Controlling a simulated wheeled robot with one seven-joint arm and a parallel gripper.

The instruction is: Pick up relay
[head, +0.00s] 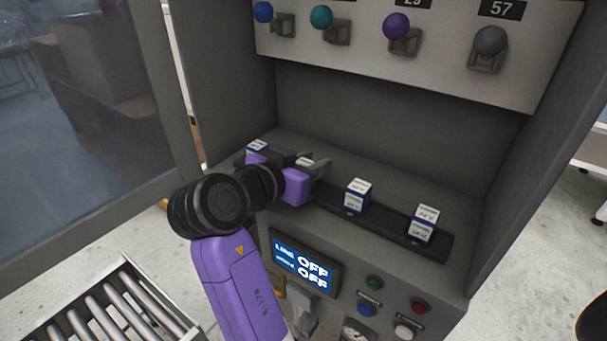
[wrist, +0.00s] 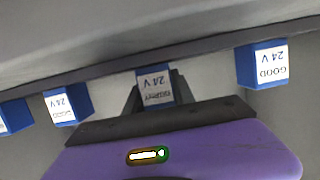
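Several small blue relays with white labels stand in a row on a dark rail (head: 388,223) inside the grey cabinet. My gripper (head: 305,166) is at one relay (head: 304,161) in the row. In the wrist view my gripper's (wrist: 155,93) fingers lie on either side of this relay (wrist: 154,82), whose label ends in 24 V. Whether they press on it cannot be told. A relay marked GOOD 24 V (wrist: 264,65) stands to the right in the wrist view. Another 24 V relay (wrist: 67,104) stands to the left.
A panel with coloured knobs (head: 396,26) overhangs the rail. A display (head: 305,265) reading OFF and several buttons (head: 375,283) are on the cabinet front. A roller conveyor (head: 105,310) is at lower left, and a glass panel (head: 75,110) at left.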

